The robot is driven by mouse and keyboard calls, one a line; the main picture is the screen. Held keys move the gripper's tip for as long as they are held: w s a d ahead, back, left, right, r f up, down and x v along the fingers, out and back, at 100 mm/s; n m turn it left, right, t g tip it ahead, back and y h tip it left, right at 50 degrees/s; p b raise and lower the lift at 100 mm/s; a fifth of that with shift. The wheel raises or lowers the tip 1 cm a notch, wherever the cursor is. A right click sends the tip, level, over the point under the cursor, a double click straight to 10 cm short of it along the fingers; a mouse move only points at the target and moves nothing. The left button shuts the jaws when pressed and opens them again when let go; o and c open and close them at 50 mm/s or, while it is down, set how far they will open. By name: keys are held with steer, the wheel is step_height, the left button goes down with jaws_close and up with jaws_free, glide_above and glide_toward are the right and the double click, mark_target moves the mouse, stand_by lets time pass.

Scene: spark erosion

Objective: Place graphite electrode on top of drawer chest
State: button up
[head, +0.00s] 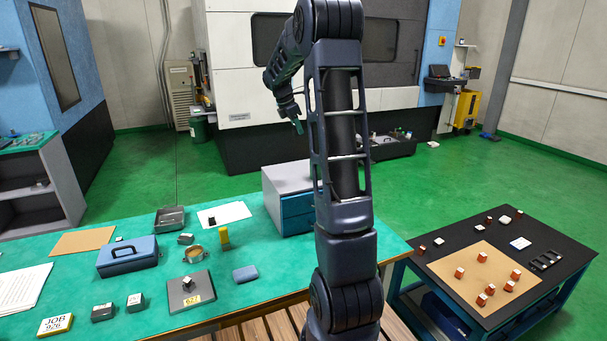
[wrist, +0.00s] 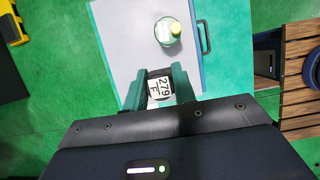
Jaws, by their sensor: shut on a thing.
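My gripper (wrist: 157,88) is shut on the graphite electrode (wrist: 160,88), a small dark piece with a white label reading "279 F". The grey top of the drawer chest (wrist: 130,45) lies below the gripper in the wrist view, with a dark handle on its right side. In the head view my gripper (head: 298,127) is raised above and behind the chest's image; the held electrode is too small to make out. The chest (head: 285,180), grey-topped with blue drawers, stands on the green bench, partly hidden by my arm.
The green bench (head: 235,290) holds a blue toolbox (head: 127,258) and small items. A black table (head: 560,245) stands at right.

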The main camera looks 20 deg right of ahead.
mark_target(301, 179)
step_height(301, 179, down, 20)
steer(key=shift+r, duration=0.25)
stand_by(0.4)
steer(key=shift+f, duration=0.15)
steer(key=o, duration=1)
